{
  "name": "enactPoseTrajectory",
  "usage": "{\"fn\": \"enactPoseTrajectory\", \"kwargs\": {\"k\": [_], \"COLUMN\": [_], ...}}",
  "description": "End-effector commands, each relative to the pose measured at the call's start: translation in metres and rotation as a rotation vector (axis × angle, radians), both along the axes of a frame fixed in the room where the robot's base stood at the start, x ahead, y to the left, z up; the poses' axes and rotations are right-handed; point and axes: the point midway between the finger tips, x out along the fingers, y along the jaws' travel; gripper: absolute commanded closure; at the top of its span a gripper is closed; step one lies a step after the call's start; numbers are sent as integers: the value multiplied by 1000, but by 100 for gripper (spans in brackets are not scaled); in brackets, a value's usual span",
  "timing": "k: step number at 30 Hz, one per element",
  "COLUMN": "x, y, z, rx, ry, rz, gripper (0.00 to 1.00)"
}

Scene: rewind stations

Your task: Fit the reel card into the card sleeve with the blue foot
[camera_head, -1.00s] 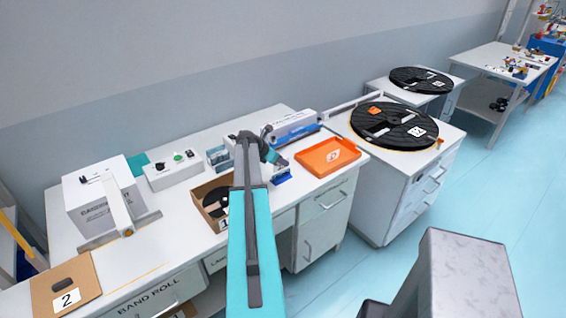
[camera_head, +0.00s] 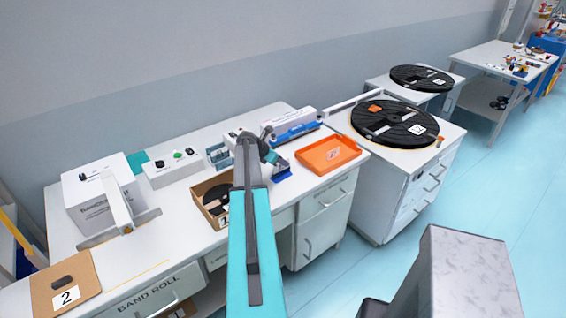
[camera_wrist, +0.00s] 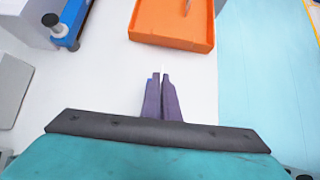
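My gripper (camera_head: 274,160) is over the front right of the bench, fingers pointing down; its dark fingers (camera_wrist: 162,80) are nearly together in the wrist view. A thin white edge (camera_wrist: 163,69) shows between the fingertips and just beyond them; it looks like the reel card seen edge-on.
An orange tray (camera_head: 309,163) with a pale marked patch lies to the right. A white and blue device (camera_head: 293,128) stands behind the gripper. A cardboard box (camera_head: 212,222) with a black reel is at left. Bare bench top (camera_wrist: 115,50) lies between gripper and tray in the wrist view.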

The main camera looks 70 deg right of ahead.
Motion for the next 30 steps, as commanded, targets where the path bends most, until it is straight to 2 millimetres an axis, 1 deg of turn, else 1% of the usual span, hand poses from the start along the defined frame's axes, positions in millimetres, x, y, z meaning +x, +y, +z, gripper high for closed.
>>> {"fn": "enactPoseTrajectory", "kwargs": {"k": [20,21,23,24,25,30], "x": [0,0,0,0,0,0], "y": [0,0,0,0,0,1], "z": [-12,-12,-12,-12,-12,-13], "rx": [0,0,0,1,1,3], "ry": [-1,-1,-1,-1,0,-1], "rz": [-1,-1,-1,0,-1,-2], "gripper": [100,97,87,80,77,77]}}
